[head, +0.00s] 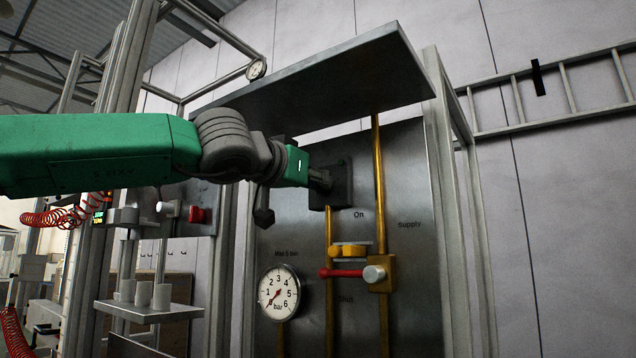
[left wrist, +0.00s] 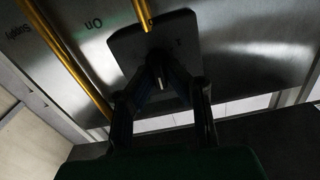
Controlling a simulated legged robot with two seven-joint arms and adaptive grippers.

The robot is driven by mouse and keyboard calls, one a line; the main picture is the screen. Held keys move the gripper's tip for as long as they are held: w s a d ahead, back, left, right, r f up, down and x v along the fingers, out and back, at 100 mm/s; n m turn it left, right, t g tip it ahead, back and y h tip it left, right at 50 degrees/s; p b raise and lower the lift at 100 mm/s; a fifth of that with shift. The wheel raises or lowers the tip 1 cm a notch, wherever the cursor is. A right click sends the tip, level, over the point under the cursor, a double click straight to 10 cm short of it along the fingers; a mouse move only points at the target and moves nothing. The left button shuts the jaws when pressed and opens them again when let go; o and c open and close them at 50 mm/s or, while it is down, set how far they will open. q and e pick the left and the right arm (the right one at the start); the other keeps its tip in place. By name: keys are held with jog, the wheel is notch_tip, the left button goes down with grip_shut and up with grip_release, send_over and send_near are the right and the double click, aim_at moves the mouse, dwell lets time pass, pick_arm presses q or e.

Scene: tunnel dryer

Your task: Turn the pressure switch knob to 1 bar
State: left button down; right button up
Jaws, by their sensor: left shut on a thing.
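The pressure switch is a dark box (head: 343,190) on the metal panel, under the overhanging hood. My left gripper (head: 320,180) reaches it from the left and is shut on its knob, which the fingers mostly hide. In the left wrist view the dark switch box (left wrist: 185,45) shows upside down, with the left gripper's fingers (left wrist: 160,80) closed at its knob. The knob's setting cannot be read. A round pressure gauge (head: 278,293), marked up to 6 bar, is below left; its needle points to the lower left, near 0. My right gripper is not in view.
A yellow valve (head: 381,274) with a red lever (head: 342,273) sits below the switch, between the labels On and Shut. Yellow pipes (head: 379,190) run up the panel. The grey hood (head: 330,80) overhangs the arm closely. Metal posts stand on both sides.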

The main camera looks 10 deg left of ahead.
pick_arm(q)
jog(key=shift+w+a+f+n+p, duration=0.15)
jog(key=shift+n+p, duration=0.4)
jog(key=shift+n, duration=3.6)
jog(key=shift+a+f+n+p, duration=0.15)
jog(key=shift+n+p, duration=0.35)
jog(key=shift+n, duration=3.7)
jog(key=shift+w+a+f+n+p, duration=0.1)
jog(key=shift+f+n+p, duration=0.3)
jog(key=shift+n, duration=3.75)
jog(key=shift+d, duration=0.1)
jog(key=c, duration=1.6)
grip_release()
jog(key=shift+w, duration=0.1)
